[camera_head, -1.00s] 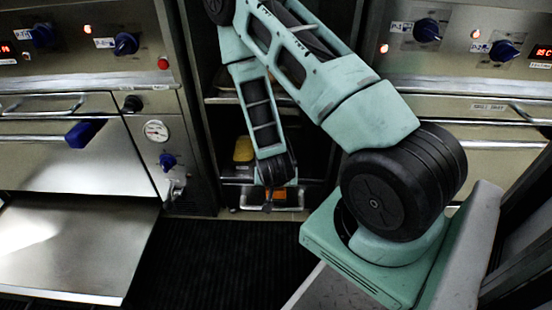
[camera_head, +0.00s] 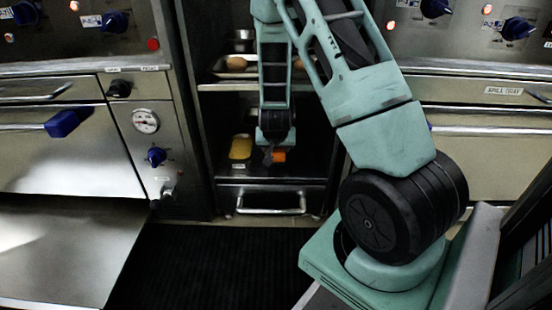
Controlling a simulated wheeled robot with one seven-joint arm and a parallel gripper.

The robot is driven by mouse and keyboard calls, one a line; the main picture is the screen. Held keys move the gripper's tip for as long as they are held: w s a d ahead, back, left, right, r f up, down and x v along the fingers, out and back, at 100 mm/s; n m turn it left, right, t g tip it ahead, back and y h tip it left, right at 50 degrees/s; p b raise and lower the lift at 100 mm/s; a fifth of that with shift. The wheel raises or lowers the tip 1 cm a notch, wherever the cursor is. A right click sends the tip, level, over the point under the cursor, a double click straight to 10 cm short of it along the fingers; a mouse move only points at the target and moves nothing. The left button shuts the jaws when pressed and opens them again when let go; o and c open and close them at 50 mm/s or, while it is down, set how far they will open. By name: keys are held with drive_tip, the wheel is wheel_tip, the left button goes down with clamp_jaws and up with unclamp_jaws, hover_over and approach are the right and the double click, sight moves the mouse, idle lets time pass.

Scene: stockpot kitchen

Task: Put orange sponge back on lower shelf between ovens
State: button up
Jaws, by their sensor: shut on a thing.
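The orange sponge (camera_head: 279,156) shows at the tip of my gripper (camera_head: 270,155), in the opening of the lower shelf between the ovens. My gripper is shut on it, though my wrist and the dark fingers hide part of the hold. The lower shelf (camera_head: 310,172) is a dark compartment above a drawer. I cannot tell whether the sponge touches the shelf floor. A yellow sponge-like block (camera_head: 240,147) stands on the same shelf, left of my gripper.
A drawer with a metal handle (camera_head: 270,210) is below the shelf. A tray (camera_head: 228,72) with brown round items sits on the upper shelf. Ovens flank the shelves, and an open oven door (camera_head: 60,250) juts out at the left. The shelf right of the sponge looks clear.

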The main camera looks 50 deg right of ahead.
drive_tip(key=shift+w+d+f+b, duration=0.2)
drive_tip(key=shift+w+d+b, duration=0.05)
drive_tip(key=shift+d+b, duration=0.1)
wheel_tip(320, 180, down, 3)
drive_tip(key=b, duration=0.2)
drive_tip(key=shift+a+b, duration=0.1)
drive_tip(key=shift+b, duration=0.3)
drive_tip(key=shift+f, duration=0.2)
drive_tip(key=o, duration=0.9)
drive_tip(key=shift+r, duration=0.15)
